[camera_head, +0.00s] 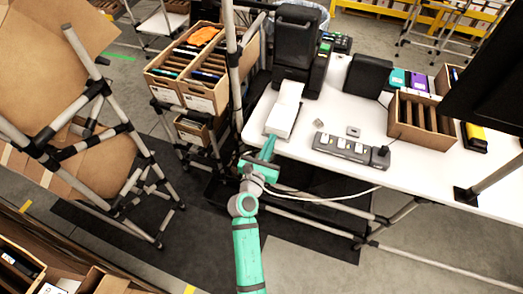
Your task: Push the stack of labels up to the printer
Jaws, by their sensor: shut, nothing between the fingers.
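The stack of labels (284,113) is a white block with a lower, wider part at the near end, lying on the left side of the white table. Its far end reaches up to the black printer (296,45); whether the two touch, I cannot tell. My gripper (268,150) is green and shut with nothing in it. Its fingers point at the near end of the stack, close to it, at the table's front left edge. Whether the fingertips touch the stack is too small to tell.
On the white table (300,148) are a grey power strip (350,150), a small grey square piece (353,131), a black box (367,76) and a divided carton (422,120). Tilted cartons (190,66) stand left, beside a metal post (232,70). A white cable hangs below the table edge.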

